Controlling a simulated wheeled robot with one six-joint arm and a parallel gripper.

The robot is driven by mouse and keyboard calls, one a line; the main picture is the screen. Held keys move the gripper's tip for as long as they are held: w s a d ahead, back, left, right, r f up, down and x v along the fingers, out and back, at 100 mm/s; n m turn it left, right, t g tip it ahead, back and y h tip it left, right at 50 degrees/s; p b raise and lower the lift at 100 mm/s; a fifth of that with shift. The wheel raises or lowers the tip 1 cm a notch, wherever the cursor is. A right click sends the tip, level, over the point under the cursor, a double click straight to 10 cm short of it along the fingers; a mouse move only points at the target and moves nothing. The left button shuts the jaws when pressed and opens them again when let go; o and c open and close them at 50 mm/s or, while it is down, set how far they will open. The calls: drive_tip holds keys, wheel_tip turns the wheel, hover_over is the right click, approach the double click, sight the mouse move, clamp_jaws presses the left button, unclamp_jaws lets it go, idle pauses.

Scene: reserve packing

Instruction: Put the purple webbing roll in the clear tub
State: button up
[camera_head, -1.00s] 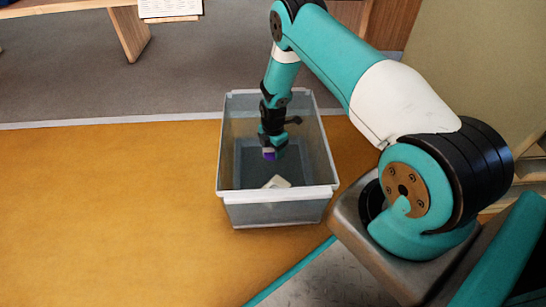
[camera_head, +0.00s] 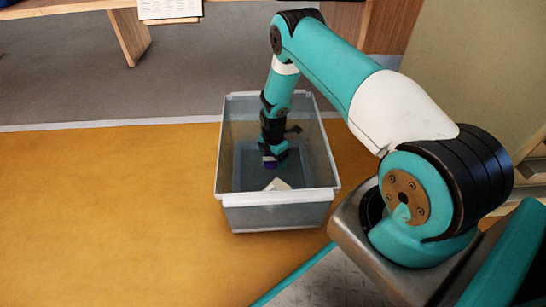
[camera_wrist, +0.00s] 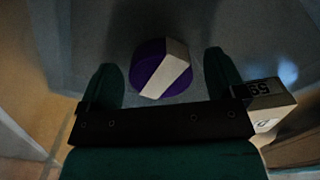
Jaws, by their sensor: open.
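The purple webbing roll (camera_wrist: 148,80), with a pale band across it, is inside the clear tub (camera_head: 278,199). In the wrist view it lies between and a little beyond the fingertips of my open gripper (camera_wrist: 164,85), with a gap on each side. In the head view only a small purple patch of the roll (camera_head: 270,165) shows below my gripper (camera_head: 271,158), which reaches down inside the tub. I cannot tell whether the roll touches the tub's floor.
The tub's walls surround my gripper closely. The tan floor (camera_head: 110,215) to the left is clear. A wooden bench (camera_head: 130,35) stands at the back left.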

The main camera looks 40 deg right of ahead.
wheel_tip(320, 180, up, 12)
drive_tip(key=p, duration=0.6)
drive_tip(key=s+a+r+m+y, duration=0.1)
drive_tip(key=a+r+m, duration=0.1)
drive_tip(key=a+r, duration=0.45)
drive_tip(key=s+a+r+m, duration=0.1)
drive_tip(key=a+r+m, duration=0.15)
drive_tip(key=r, duration=0.75)
drive_tip(key=s+a+r+m+y, duration=0.1)
drive_tip(key=a+r, duration=0.5)
drive_tip(key=r, duration=0.3)
drive_tip(key=s+a+r+m, duration=0.2)
drive_tip(key=s+r, duration=0.3)
drive_tip(key=s, duration=0.3)
drive_tip(key=s+a+r+m+y, duration=0.1)
drive_tip(key=s+a+r, duration=0.3)
drive_tip(key=s, duration=0.5)
drive_tip(key=s+a+r+m+y, duration=0.1)
drive_tip(key=s+a+r+m, duration=0.2)
drive_tip(key=s+r, duration=0.3)
drive_tip(key=s+a, duration=0.1)
drive_tip(key=s, duration=0.1)
drive_tip(key=shift+s+r+m, duration=0.15)
drive_tip(key=shift+s+m, duration=0.15)
drive_tip(key=shift+m, duration=0.05)
